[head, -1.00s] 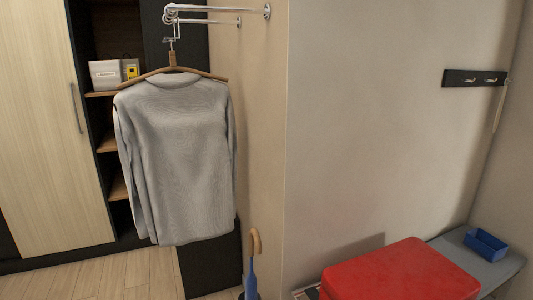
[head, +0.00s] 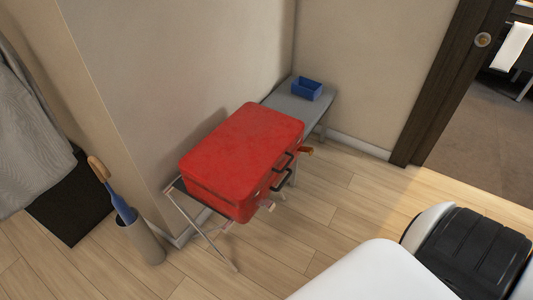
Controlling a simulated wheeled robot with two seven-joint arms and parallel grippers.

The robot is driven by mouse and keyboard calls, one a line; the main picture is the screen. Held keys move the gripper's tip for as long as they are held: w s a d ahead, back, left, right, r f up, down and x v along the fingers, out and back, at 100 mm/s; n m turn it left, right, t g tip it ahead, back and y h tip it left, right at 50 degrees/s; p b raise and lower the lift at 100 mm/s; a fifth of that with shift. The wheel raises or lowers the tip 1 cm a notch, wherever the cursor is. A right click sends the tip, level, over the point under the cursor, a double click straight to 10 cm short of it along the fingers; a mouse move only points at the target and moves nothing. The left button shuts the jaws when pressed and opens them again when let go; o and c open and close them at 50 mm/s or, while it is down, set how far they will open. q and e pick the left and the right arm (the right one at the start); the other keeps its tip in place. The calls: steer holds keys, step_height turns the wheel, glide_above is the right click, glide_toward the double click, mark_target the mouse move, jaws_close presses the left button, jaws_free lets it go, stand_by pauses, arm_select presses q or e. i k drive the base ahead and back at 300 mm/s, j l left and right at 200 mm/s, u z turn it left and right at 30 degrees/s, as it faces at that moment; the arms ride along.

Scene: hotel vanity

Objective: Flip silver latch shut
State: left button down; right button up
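A closed red suitcase (head: 245,145) lies flat on a folding luggage rack (head: 205,234) against the wall, in the middle of the head view. Its front side faces lower right and carries dark handles (head: 281,181). Small pale, silvery fittings (head: 257,192) show along that side. They are too small to tell whether a latch is up or down. Neither of my grippers is in view.
A grey bench (head: 291,103) with a blue tray (head: 307,89) stands behind the suitcase. An umbrella (head: 121,204) stands in a holder (head: 144,242) at left. Wooden floor (head: 325,205) is clear before the suitcase. A dark doorframe (head: 455,80) is at right.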

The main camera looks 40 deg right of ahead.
mark_target(269, 204)
steer(key=l+u, duration=0.2)
steer(key=l, duration=1.15)
steer(key=l+u, duration=0.25)
steer(key=l, duration=1.15)
